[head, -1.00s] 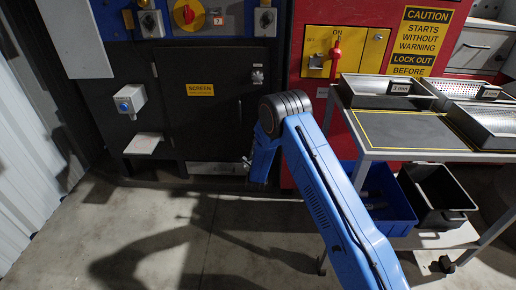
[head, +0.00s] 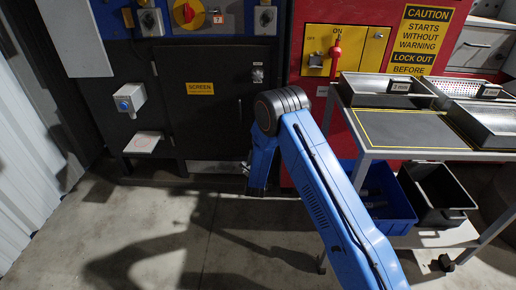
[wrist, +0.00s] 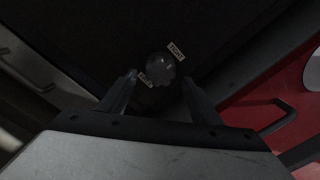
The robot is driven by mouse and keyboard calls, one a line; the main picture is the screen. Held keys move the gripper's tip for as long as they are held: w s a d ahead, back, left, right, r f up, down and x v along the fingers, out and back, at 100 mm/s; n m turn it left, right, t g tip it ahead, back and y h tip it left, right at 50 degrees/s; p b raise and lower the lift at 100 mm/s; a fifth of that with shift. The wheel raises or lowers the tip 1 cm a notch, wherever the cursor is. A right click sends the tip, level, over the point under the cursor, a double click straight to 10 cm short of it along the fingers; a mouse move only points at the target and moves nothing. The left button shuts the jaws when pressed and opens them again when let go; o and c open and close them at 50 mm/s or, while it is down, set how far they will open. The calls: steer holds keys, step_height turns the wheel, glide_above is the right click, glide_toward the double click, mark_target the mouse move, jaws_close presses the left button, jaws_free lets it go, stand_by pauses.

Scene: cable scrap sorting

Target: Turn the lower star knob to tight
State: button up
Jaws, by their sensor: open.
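In the wrist view, a grey rounded knob (wrist: 160,66) sits on a dark panel, with a small white label reading TIGHT (wrist: 176,50) at its upper right. A second small label (wrist: 146,80) lies at its lower left, too blurred to read surely. My gripper (wrist: 160,78) is open and empty, its two fingers pointing at the panel, one on either side below the knob. I cannot tell whether they touch it. In the head view the lower knob and most of my gripper are hidden behind my arm. Another knob (head: 258,76) shows higher on the dark screen door (head: 205,120).
A red handle (head: 336,50) stands on the red cabinet at right. A grey sorting table (head: 410,135) with trays is right of my arm, with a blue bin (head: 385,205) and a black bin (head: 438,190) below. The floor at left is clear.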

steer(key=s, duration=1.3)
steer(key=shift+a, duration=0.2)
steer(key=shift+f, duration=0.1)
